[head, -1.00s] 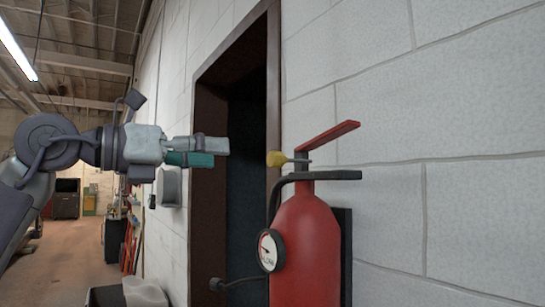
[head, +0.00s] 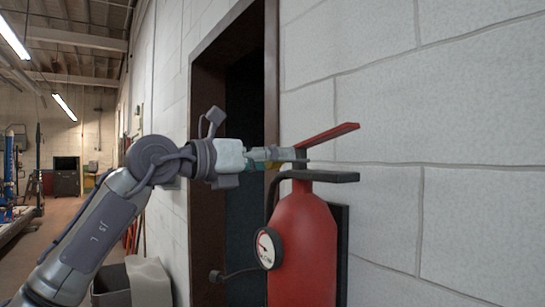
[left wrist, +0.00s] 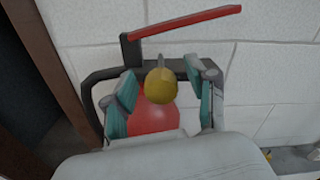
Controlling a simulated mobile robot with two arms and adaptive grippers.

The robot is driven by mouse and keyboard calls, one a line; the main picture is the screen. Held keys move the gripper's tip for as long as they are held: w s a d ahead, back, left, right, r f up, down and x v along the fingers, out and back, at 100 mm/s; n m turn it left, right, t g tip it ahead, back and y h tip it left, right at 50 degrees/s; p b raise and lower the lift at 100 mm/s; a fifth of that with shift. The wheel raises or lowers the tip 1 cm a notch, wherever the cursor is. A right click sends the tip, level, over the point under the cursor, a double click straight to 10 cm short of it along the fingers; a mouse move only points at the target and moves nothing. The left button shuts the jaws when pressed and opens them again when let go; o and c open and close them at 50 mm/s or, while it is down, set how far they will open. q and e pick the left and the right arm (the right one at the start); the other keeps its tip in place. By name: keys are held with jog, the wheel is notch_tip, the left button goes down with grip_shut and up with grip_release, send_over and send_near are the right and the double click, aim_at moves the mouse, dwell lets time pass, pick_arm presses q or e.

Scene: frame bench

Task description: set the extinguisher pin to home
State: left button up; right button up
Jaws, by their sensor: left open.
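The red extinguisher (head: 304,240) stands upright against the block wall, with a red upper lever (head: 325,136), a black lower handle (head: 335,177) and a round gauge (head: 268,248). In the left wrist view the yellow pin knob (left wrist: 160,86) lies between the two teal finger pads of my left gripper (left wrist: 161,92), with a gap on each side. The pin's thin shank points toward the lever. In the head view my left gripper (head: 301,156) is at the extinguisher's top, left of the lever, and hides most of the knob. My right gripper is not in view.
A dark door recess (head: 247,130) with a brown frame (head: 271,70) is left of the extinguisher. A grey bin-like shape (head: 148,280) stands low at left. The wall (head: 470,120) at right is bare.

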pick_arm(q)
jog(key=shift+c, duration=0.3)
grip_shut()
